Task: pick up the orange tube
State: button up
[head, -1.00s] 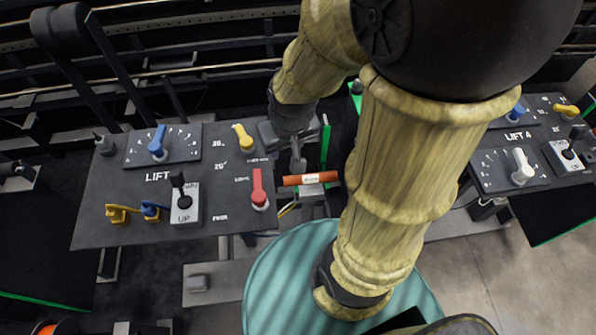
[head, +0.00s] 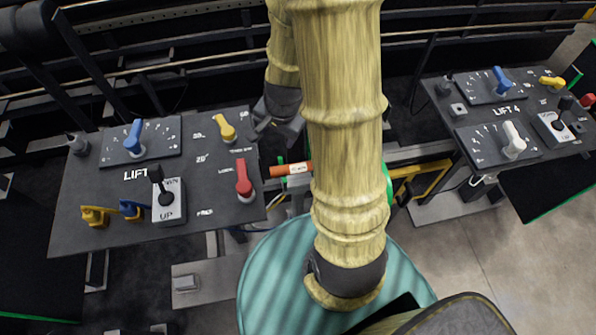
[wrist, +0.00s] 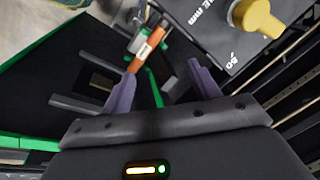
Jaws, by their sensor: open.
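The orange tube (head: 292,169) has a white label and lies level just off the right edge of the left lift panel. My arm covers its right end in the head view. In the wrist view the tube (wrist: 147,48) shows beyond the fingertips, slanted, between the lines of the two fingers. My gripper (wrist: 161,78) is open and nothing is between its purple fingers. In the head view my gripper (head: 278,125) is above and behind the tube, apart from it and partly hidden by my arm. What the tube rests on is unclear.
The left lift panel (head: 95,185) carries several knobs; its red lever (head: 243,182) and yellow knob (head: 224,128) are closest to the tube. A similar panel (head: 515,160) stands at the right. Dark rails run behind. A yellow bracket (head: 425,180) shows right of my arm.

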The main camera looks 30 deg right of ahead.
jog(key=w+d+f+m+b, duration=0.1)
jog(key=d+f+m, duration=0.3)
jog(key=f, duration=0.3)
jog(key=w+d+f+m+h+b, duration=0.1)
jog(key=d+f+m+b, duration=0.1)
jog(key=f+m, duration=0.4)
jog(key=shift+d+f+m+g, duration=0.3)
jog(key=shift+d+f, duration=0.05)
jog(key=shift+d, duration=0.55)
jog(key=shift+w, duration=0.1)
send_over(298, 167)
jog(key=s, duration=0.1)
notch_tip(298, 167, down, 12)
jog(key=shift+a+r+p, duration=0.1)
jog(key=shift+p, duration=0.35)
